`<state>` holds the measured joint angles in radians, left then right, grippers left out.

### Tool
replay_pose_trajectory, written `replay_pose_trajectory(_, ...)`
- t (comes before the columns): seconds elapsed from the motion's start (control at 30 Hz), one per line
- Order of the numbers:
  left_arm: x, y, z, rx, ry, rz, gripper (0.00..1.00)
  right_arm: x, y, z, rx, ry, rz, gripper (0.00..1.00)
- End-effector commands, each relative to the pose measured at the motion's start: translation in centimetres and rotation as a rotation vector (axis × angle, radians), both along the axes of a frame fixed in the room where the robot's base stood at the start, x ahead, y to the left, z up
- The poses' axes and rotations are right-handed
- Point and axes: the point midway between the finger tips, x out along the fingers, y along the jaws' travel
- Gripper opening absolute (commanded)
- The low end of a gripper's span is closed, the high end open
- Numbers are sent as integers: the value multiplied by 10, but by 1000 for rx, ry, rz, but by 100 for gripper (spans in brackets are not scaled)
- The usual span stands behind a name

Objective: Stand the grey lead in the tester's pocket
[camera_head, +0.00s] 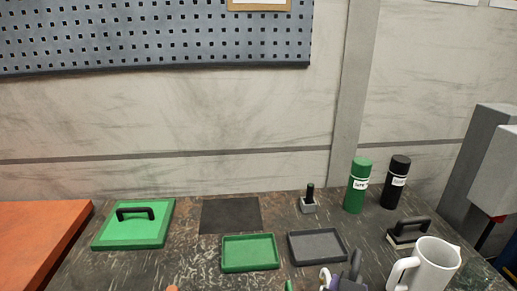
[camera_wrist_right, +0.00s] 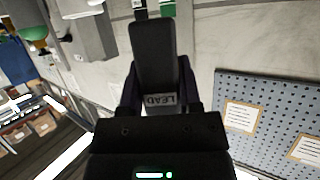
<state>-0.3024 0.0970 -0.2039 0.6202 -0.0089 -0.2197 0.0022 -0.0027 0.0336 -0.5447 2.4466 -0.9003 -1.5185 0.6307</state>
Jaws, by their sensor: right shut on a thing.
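The grey lead (camera_wrist_right: 152,55) is a long dark grey bar with a white label reading LEAD, upside down in the right wrist view. My right gripper (camera_wrist_right: 158,88) is shut on it, with a finger on each side and the bar reaching out past them. In the head view my right gripper (camera_head: 343,283) shows only in part at the bottom edge, low and in front of the grey tray. I cannot tell for sure which thing is the tester, and no pocket shows clearly. A small grey block with a black post (camera_head: 308,202) stands at the back.
A green tray (camera_head: 250,267) and a grey tray (camera_head: 318,259) lie in front of a dark mat (camera_head: 230,215). A green lid (camera_head: 110,238) is at left. Two bottles, green (camera_head: 357,190) and black (camera_head: 395,187), a black-handled block (camera_head: 408,235) and a white jug (camera_head: 430,270) stand right.

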Motion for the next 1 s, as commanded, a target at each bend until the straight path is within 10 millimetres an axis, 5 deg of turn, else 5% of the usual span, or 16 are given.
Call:
replay_pose_trajectory(0.23,0,0,0,0,0,-1,59,3,-2,-4,-10,5,18,0)
replay_pose_trajectory(0.37,0,1,0,1,1,-1,59,31,-10,-42,-17,11,225,0)
replay_pose_trajectory(0.53,0,1,0,2,1,-2,59,60,-51,-87,-19,8,475,0)
replay_pose_trajectory(0.73,0,1,0,1,0,-2,59,76,-101,-82,-18,0,547,0)
replay_pose_trajectory(1.0,0,0,0,1,0,-2,59,78,-109,-79,-10,-1,549,0)
